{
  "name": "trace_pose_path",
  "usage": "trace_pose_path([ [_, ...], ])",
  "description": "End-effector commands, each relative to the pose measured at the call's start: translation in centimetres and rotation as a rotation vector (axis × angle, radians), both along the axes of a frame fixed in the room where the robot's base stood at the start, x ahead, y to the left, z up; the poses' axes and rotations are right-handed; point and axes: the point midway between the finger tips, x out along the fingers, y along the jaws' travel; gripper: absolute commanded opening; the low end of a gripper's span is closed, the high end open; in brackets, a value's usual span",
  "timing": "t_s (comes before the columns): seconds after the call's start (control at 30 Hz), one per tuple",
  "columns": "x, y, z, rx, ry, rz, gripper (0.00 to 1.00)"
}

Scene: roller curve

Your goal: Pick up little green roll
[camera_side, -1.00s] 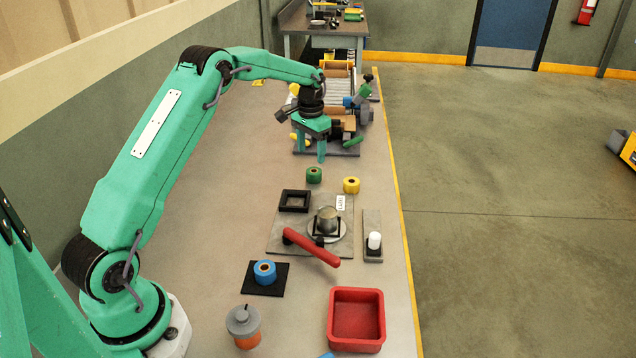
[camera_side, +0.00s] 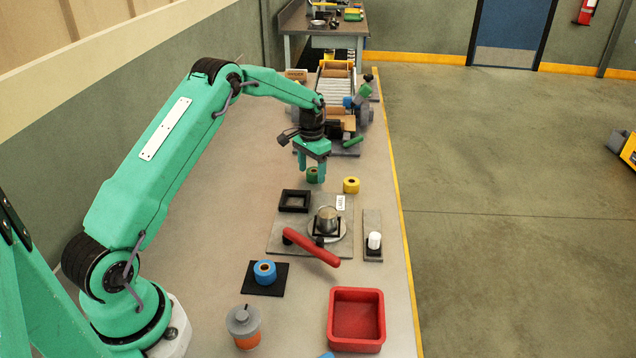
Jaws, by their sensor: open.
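The little green roll (camera_side: 312,175) stands on the bench, behind the grey fixture plate and left of the yellow roll (camera_side: 351,185). My gripper (camera_side: 312,176) points down right at the green roll, with its teal fingers open. One finger shows to the left of the roll and the other at its right, partly covering it. I cannot tell from this side view whether the fingers touch the roll or how far down around it they reach.
The yellow roll is close on the right. A black square frame (camera_side: 295,201) lies just in front. A fixture with a red handle (camera_side: 311,247), a blue roll (camera_side: 264,270) and a red tray (camera_side: 356,318) are nearer. A roller conveyor (camera_side: 336,82) stands behind.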

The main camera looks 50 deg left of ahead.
Motion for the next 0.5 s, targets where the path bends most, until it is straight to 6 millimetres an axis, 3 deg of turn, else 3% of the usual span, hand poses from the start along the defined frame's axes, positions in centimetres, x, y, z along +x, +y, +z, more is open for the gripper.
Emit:
trace_pose_path([
  [0.13,-0.04,-0.01,-0.96,0.000,0.001,0.000,0.64],
  [0.5,-0.02,0.00,-1.01,0.000,0.000,0.000,0.64],
])
